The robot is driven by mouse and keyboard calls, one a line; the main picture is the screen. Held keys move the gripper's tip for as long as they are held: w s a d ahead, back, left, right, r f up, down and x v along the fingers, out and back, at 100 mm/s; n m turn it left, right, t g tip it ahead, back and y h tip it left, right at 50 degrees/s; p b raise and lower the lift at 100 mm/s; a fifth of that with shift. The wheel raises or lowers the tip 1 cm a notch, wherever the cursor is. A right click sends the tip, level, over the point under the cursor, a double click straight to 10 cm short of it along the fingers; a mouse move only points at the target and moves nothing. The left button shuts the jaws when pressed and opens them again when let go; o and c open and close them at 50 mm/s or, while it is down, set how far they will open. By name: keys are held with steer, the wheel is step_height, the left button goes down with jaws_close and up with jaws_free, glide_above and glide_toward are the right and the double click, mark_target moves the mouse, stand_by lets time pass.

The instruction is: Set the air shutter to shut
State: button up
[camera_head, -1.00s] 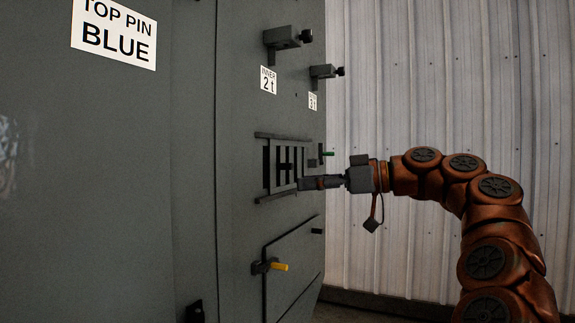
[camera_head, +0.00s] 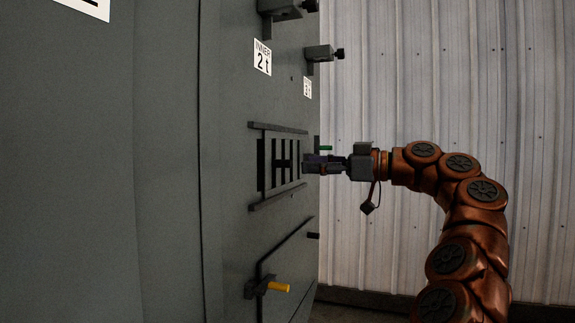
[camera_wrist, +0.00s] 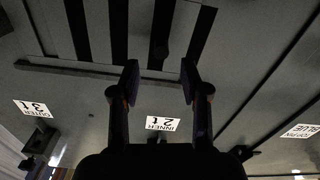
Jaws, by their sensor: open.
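The air shutter (camera_head: 285,186) is a slotted grey plate between two horizontal rails on the cabinet face. Its vertical slots show dark, so it looks at least partly open. A small dark piece (camera_head: 283,163) crosses the middle slots, perhaps its knob. My gripper (camera_head: 307,163) is at the shutter's right end, at mid height; contact cannot be told. In the wrist view the picture is upside down. My gripper (camera_wrist: 160,80) has its two fingers spread, with nothing held.
Two brackets with black knobs (camera_head: 325,53) stick out above the shutter. A yellow handle (camera_head: 278,287) sits on a hatch below. A green-tipped pin (camera_head: 326,148) is just above my gripper. Free room lies right of the cabinet, before the corrugated wall (camera_head: 420,80).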

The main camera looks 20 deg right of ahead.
mark_target(289, 164)
steer(key=x, duration=0.5)
steer(key=shift+a+r, duration=0.1)
steer(key=shift+a, duration=0.05)
steer(key=shift+w+a+p, duration=0.35)
steer(key=shift+w+a, duration=0.1)
steer(key=shift+w, duration=0.05)
jaws_close()
